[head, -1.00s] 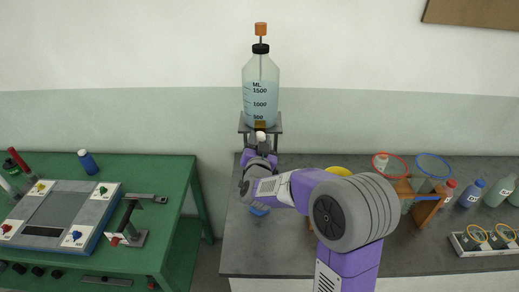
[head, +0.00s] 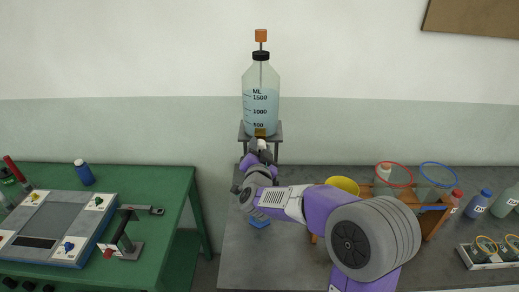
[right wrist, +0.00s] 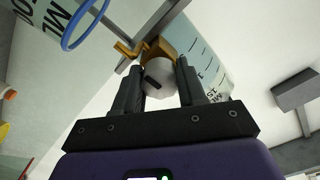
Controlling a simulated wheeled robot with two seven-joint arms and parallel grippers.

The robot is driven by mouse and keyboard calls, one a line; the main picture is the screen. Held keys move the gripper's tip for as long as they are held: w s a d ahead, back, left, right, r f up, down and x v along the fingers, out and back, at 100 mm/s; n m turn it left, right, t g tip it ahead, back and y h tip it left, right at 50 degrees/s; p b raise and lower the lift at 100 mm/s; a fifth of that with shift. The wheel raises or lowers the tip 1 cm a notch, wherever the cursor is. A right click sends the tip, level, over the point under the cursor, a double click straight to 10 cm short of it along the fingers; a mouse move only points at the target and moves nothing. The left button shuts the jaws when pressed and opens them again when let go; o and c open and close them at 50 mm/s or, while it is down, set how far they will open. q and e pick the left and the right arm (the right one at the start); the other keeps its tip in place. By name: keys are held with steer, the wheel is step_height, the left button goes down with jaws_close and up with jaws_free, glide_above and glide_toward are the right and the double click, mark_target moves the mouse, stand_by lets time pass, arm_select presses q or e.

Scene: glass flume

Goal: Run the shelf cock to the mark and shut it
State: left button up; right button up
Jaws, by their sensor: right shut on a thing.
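The large bottle (head: 261,105) of pale blue liquid stands on a small raised shelf (head: 276,131). Its brass cock (head: 260,132) is at the front, near its base. My right gripper (head: 259,153) has reached the cock; in the right wrist view (right wrist: 159,85) its two dark fingers are shut on the white knob (right wrist: 160,76), which bears a dark bar. The brass spout (right wrist: 127,49) shows beyond it. A clear vessel with a blue rim (right wrist: 86,27) and an ML scale shows near the spout; my arm hides it in the head view. My left gripper is out of view.
A yellow bowl (head: 343,186), a wooden rack (head: 431,220) with red-rimmed and blue-rimmed vessels, and several bottles stand on the grey bench to the right. A green table (head: 165,190) with a panel device (head: 60,228) is at the left, across a gap.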

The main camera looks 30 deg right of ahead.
steer(key=o, duration=1)
steer(key=shift+o, duration=0.2)
steer(key=shift+s, duration=0.1)
steer(key=v, duration=0.7)
steer(key=shift+a, duration=0.2)
steer(key=shift+s, duration=0.15)
